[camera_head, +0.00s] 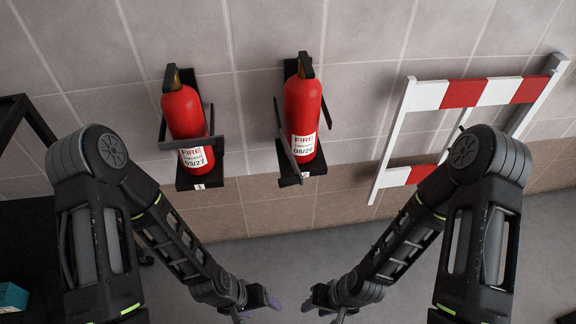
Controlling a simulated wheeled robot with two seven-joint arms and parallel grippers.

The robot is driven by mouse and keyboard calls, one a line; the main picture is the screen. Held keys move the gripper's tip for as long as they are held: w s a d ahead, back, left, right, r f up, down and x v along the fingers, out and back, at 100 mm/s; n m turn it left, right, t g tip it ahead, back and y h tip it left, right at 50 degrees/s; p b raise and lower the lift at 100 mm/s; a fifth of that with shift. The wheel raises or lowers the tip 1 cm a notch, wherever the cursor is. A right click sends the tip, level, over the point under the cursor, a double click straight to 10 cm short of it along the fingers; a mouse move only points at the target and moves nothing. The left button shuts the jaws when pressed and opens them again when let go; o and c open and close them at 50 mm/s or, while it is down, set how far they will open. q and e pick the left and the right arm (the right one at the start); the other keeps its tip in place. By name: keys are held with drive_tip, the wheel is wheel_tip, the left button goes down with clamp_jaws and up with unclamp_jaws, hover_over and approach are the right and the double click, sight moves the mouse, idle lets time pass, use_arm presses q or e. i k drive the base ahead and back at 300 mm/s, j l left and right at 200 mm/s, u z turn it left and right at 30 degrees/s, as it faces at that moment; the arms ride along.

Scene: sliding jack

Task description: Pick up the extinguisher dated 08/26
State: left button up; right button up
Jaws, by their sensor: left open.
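The extinguisher labelled 08/26 (302,105) is red with a black handle. It stands upright in a black wall bracket (290,180), with dark bars at both its sides. A second red extinguisher, labelled 03/27 (184,113), stands in a similar bracket to its left, with a dark bar across its front. My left gripper (268,302) is low at the bottom centre, below both extinguishers and away from them. My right gripper (312,300) is just to its right, also low and apart from the extinguishers. Its fingers are small and partly cut off by the frame's lower edge.
A red-and-white barrier (463,93) stands against the tiled wall on the right, partly behind my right arm. A black frame (38,122) stands at the left edge. A teal box (12,297) is at the lower left. Grey floor (285,245) is clear below the brackets.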

sight(302, 91)
drive_tip(key=i+l, duration=0.15)
drive_tip(key=l, duration=0.45)
drive_tip(key=i+l+u, duration=0.1)
drive_tip(key=l, duration=0.55)
drive_tip(key=i+l+u, duration=0.1)
drive_tip(key=l, duration=0.5)
drive_tip(key=i+l, duration=0.1)
drive_tip(key=l, duration=0.55)
